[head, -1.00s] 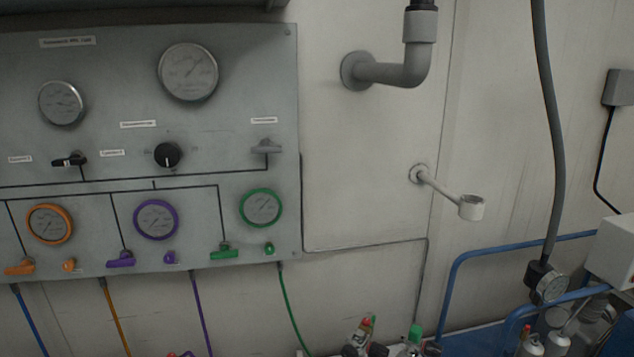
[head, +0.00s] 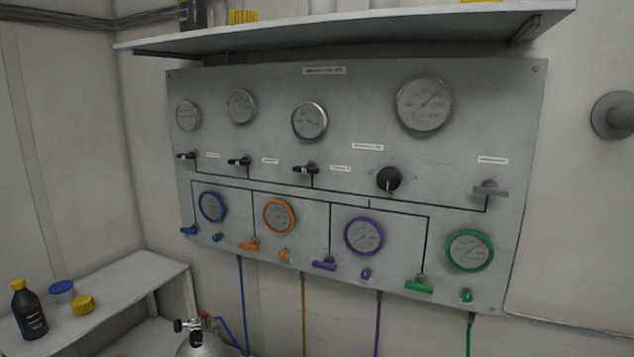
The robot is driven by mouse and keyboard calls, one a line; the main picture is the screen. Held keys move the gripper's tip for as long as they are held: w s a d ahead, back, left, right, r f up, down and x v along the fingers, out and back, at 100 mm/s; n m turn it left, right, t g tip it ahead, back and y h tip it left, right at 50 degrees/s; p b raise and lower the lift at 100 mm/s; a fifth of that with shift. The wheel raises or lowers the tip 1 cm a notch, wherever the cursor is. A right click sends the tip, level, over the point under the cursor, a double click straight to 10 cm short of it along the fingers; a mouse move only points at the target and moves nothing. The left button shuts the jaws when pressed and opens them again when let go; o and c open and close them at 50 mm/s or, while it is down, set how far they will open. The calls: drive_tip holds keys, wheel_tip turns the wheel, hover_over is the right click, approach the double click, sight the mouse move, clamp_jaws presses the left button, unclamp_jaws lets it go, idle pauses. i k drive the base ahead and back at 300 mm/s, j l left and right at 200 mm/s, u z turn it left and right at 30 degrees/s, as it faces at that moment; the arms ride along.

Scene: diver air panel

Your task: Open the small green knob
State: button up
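The small green knob (head: 467,296) sits low on the right part of the grey wall panel (head: 300,75), in the head view. It is just below the green-rimmed gauge (head: 469,251). A green lever handle (head: 419,285) is to its left, turned roughly crosswise. A green hose (head: 470,330) hangs down below the knob. Whether the knob is open or shut cannot be told at this size. My gripper is not in view.
A white shelf (head: 350,33) juts out above the panel. Similar blue (head: 217,237), orange (head: 283,254) and purple (head: 366,274) knobs line the panel. A pipe (head: 615,116) is at the right.

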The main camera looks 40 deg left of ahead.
sight(466, 296)
drive_tip(key=k+j+z, duration=0.1)
drive_tip(key=j+z, duration=0.2)
drive_tip(key=z, duration=0.2)
drive_tip(key=k+j+z, duration=0.2)
drive_tip(key=z, duration=0.25)
